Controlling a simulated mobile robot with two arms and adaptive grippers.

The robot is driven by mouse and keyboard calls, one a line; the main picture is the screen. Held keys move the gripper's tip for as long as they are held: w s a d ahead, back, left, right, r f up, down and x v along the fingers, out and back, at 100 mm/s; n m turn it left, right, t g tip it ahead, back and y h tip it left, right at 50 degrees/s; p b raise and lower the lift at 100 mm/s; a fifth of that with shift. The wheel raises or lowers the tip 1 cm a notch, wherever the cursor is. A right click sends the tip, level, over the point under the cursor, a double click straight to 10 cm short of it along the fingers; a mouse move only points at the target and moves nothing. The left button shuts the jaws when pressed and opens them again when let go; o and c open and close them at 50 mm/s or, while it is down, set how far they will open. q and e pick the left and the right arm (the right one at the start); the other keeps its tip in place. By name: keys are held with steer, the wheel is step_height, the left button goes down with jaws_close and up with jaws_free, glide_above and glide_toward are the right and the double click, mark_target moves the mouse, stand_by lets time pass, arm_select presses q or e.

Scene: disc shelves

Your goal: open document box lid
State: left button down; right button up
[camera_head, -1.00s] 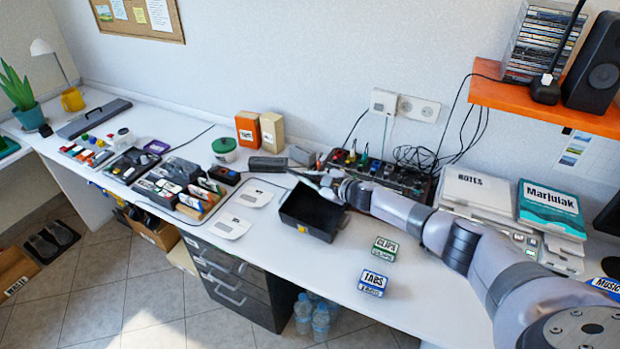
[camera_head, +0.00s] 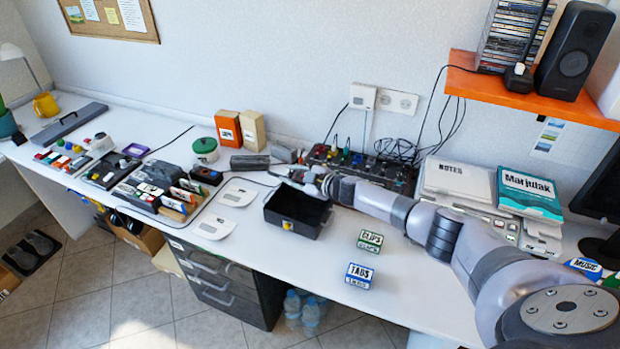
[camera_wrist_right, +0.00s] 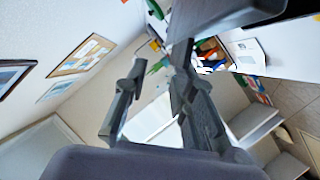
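The black document box (camera_head: 290,226) stands on the white desk in the head view. Its top is open and its dark inside shows empty. A yellow latch (camera_head: 287,225) is on its front. Its lid is not clearly seen; it may be folded back behind the box near my gripper. My right gripper (camera_head: 298,178) is at the box's back edge; I cannot tell whether it touches. In the right wrist view its two fingers (camera_wrist_right: 155,110) are apart with nothing between them, and a dark grey panel (camera_wrist_right: 215,18) is close beyond them. My left gripper is not in view.
A CLIPS box (camera_head: 370,240) and a TABS box (camera_head: 360,276) stand right of the document box. Tools and cables (camera_head: 390,168) are behind, and a NOTES box (camera_head: 458,182) is at right. The desk front is free.

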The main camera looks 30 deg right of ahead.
steer(key=p+v, duration=0.9)
steer(key=v, duration=1)
steer(key=shift+s+r+p, duration=0.2)
steer(key=shift+s+p, duration=0.1)
steer(key=shift+s, duration=0.05)
stand_by(0.8)
steer(key=shift+s+d, duration=0.1)
steer(key=v, duration=1.1)
steer(key=shift+s+d+r, duration=0.15)
steer(key=shift+s, duration=0.2)
